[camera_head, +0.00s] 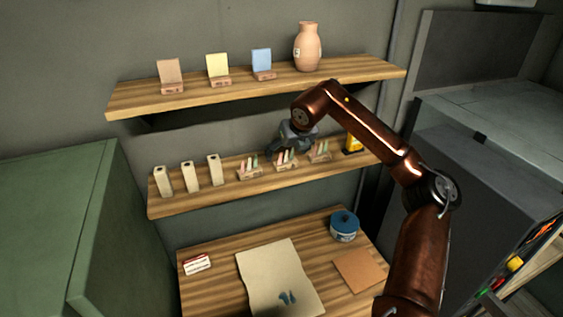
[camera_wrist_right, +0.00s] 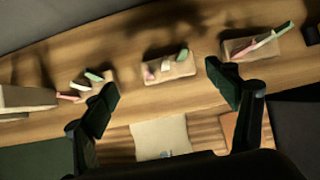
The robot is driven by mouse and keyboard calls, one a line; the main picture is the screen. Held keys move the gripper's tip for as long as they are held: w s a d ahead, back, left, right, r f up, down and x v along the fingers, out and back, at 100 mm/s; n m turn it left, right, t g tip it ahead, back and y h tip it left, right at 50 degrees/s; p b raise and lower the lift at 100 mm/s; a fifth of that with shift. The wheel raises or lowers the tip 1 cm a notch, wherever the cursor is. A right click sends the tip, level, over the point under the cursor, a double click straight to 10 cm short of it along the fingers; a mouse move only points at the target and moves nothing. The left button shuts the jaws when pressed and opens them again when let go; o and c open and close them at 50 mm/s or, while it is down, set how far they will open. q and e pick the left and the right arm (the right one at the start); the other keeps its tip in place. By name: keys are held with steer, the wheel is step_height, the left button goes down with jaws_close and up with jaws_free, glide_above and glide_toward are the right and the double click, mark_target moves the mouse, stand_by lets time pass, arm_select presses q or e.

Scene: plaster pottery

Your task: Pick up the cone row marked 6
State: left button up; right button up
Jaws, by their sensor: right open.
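Three cone rows stand on the middle shelf: a left one (camera_head: 249,172), a middle one (camera_head: 286,164) and a right one (camera_head: 320,155). Each is a pale block with small coloured cones leaning in it. I cannot read any number on them, so I cannot tell which is marked 6. My right gripper (camera_head: 292,143) is open and empty just above the middle row. In the right wrist view the middle row (camera_wrist_right: 170,70) lies between and beyond the spread fingertips (camera_wrist_right: 163,83). The left row (camera_wrist_right: 88,87) and right row (camera_wrist_right: 250,46) lie outside them. My left gripper is out of view.
The middle shelf (camera_head: 222,197) also holds several pale upright blocks (camera_head: 189,177) at left and a yellow item (camera_head: 352,144) at right. The upper shelf (camera_head: 240,91) overhangs behind my arm, with tiles and a vase (camera_head: 307,47). A table (camera_head: 215,290) stands below.

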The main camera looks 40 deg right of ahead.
mark_target(287, 160)
steer(key=f, duration=0.1)
steer(key=d+f+p, duration=0.1)
steer(key=shift+w+d+f, duration=0.15)
steer(key=shift+d+f, duration=0.1)
steer(key=shift+f, duration=0.05)
steer(key=shift+x, duration=1.25)
steer(key=shift+w+f, duration=0.1)
steer(key=shift+f, duration=0.05)
steer(key=shift+c, duration=1.1)
steer(key=shift+a, duration=0.1)
steer(key=c, duration=1.1)
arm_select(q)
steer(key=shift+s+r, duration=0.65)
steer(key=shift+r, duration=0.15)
